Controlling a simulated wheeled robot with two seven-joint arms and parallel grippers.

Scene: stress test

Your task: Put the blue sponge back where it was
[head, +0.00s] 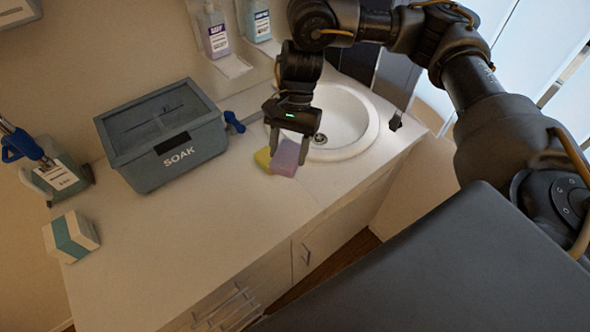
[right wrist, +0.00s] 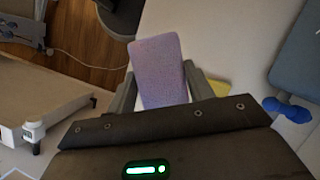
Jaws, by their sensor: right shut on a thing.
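My right gripper (head: 288,150) is shut on a lavender-purple sponge (head: 285,163), just above or at the counter in front of the sink. In the right wrist view the sponge (right wrist: 158,72) stands out between the two fingers. A yellow sponge (head: 262,158) lies on the counter beside it, to its left; it also shows in the right wrist view (right wrist: 219,88). I cannot tell whether the two touch. I see no plainly blue sponge. My left gripper is not in view.
The sink (head: 352,112) is behind the gripper. A grey SOAK bin (head: 150,165) stands left, with a blue-ended piece (head: 234,122) beside it. A white and teal box (head: 72,238) is at far left. The counter front (head: 190,230) is clear. Soap bottles (head: 214,32) stand behind.

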